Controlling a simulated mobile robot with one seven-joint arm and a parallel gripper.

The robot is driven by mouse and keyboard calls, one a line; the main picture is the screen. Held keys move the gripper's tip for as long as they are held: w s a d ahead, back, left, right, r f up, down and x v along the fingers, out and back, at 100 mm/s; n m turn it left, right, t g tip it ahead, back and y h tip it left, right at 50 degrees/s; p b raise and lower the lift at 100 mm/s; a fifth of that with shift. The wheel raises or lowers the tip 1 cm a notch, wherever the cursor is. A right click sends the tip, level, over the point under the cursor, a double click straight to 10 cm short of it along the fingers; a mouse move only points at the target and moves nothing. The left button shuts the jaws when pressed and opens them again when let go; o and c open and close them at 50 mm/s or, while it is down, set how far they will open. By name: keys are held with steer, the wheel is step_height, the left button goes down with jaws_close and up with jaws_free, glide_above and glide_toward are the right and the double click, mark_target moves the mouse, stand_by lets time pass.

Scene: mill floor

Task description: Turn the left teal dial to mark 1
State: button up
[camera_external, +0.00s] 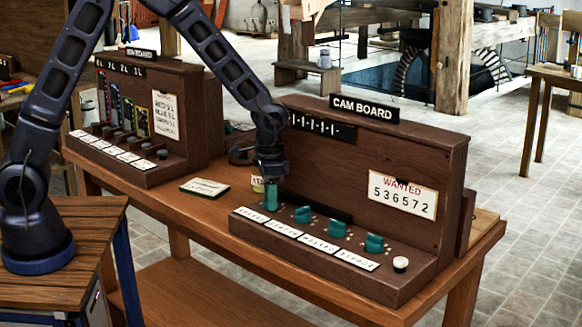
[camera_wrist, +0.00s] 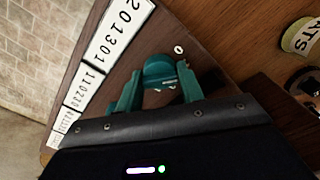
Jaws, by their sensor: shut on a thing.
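The cam board (camera_external: 365,165) is a brown console on the bench with a row of teal dials along its sloped front. My gripper (camera_external: 270,203) points down at the left end of this row, its teal fingers closed around the left teal dial (camera_wrist: 158,70). In the wrist view the rounded dial sits between the fingertips of my gripper (camera_wrist: 160,78). In the external view the fingers hide this dial. A small white mark (camera_wrist: 178,49) shows beside it. The dial's setting cannot be read. A white card (camera_wrist: 118,32) beside the dial reads 201301.
More teal dials (camera_external: 302,214) (camera_external: 337,228) (camera_external: 374,243) stand to the right, then a white knob (camera_external: 400,263). A card (camera_external: 402,194) reads WANTED 536572. A second console (camera_external: 140,120) and a booklet (camera_external: 204,187) lie to the left. A small labelled tin (camera_wrist: 302,38) stands near the board.

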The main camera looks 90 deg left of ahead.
stand_by(0.3)
steer(key=o, duration=1)
steer(key=shift+r, duration=0.1)
step_height(320, 180, up, 11)
steer(key=shift+f, duration=0.2)
